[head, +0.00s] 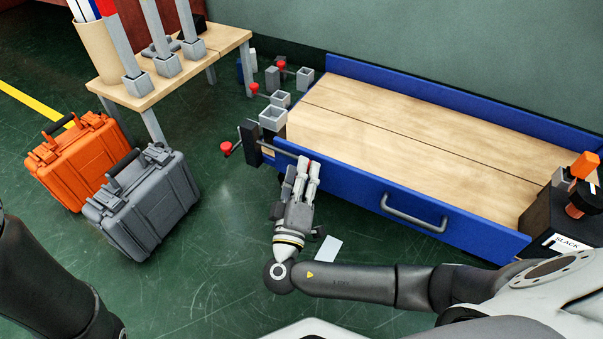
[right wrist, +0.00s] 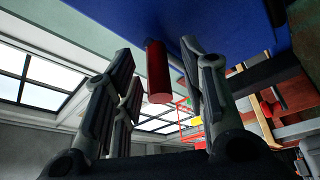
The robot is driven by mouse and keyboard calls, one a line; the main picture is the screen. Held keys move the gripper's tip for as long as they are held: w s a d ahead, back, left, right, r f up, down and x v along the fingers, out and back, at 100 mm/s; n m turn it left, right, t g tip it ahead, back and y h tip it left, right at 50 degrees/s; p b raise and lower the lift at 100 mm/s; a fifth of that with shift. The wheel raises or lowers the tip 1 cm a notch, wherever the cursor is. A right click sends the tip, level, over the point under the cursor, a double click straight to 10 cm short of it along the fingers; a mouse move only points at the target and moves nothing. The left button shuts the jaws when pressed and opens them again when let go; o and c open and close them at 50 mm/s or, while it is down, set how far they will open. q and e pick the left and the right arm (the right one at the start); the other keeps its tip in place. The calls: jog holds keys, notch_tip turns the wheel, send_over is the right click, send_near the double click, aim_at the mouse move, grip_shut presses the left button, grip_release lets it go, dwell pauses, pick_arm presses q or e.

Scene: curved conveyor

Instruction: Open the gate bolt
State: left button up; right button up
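The gate bolt shows as a thin grey rod (head: 284,153) along the left part of the blue side panel (head: 345,183). Its right end disappears behind my right gripper (head: 308,163). In the right wrist view a red cylindrical handle (right wrist: 158,72) sticks out from the blue panel (right wrist: 225,20), between the spread fingers of my right gripper (right wrist: 160,75). Gaps show between the handle and the fingers, so the gripper is open around it.
A wooden-topped blue conveyor section (head: 400,130) has a grey pull handle (head: 413,213) on its side. Orange (head: 75,165) and grey cases (head: 148,205) stand near a wooden table (head: 180,75). The green floor between is mostly clear.

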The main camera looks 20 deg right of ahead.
notch_tip(320, 180, up, 10)
jog(key=shift+r, duration=0.1)
dwell(0.4)
